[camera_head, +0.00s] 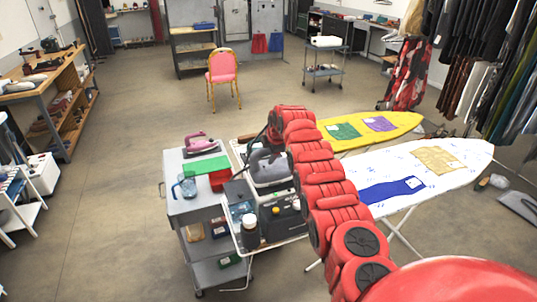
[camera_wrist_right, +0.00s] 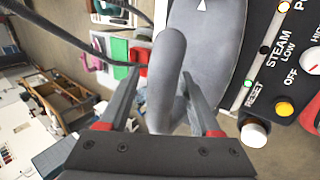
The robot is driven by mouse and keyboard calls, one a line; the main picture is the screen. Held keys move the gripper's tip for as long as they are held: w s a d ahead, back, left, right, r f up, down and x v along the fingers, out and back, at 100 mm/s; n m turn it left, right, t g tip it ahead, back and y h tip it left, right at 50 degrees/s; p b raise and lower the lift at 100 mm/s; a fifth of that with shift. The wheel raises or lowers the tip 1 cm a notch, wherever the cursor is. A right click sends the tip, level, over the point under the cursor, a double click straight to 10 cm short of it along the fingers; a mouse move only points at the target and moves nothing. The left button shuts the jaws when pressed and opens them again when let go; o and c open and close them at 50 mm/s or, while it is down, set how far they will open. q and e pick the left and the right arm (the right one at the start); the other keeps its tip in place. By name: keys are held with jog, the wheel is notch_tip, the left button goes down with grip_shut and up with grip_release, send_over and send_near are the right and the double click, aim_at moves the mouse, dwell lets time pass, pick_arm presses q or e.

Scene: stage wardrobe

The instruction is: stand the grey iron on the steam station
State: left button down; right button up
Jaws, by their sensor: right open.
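The grey iron (camera_head: 270,171) is at the steam station (camera_head: 282,216), above its control panel; I cannot tell exactly how it rests there. In the right wrist view the iron's grey handle (camera_wrist_right: 170,75) lies between the two fingers of my right gripper (camera_wrist_right: 165,95), with its grey body (camera_wrist_right: 215,45) beyond. The fingers are apart, one on each side of the handle. The station's panel (camera_wrist_right: 285,60) with knob and buttons is at the right of that view. My right arm partly covers the station in the head view. My left gripper is not in view.
Ironing boards with a yellow cover (camera_head: 402,121) and white cover (camera_head: 400,164) stand at the right.

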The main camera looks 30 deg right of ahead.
jog(key=shift+s+r+b, duration=0.15)
jog(key=shift+r+b, duration=0.05)
jog(key=shift+b, duration=0.2)
jog(key=b+v, duration=0.4)
jog(key=v, duration=0.7)
jog(key=shift+b, duration=0.35)
jog(key=shift+s, duration=0.1)
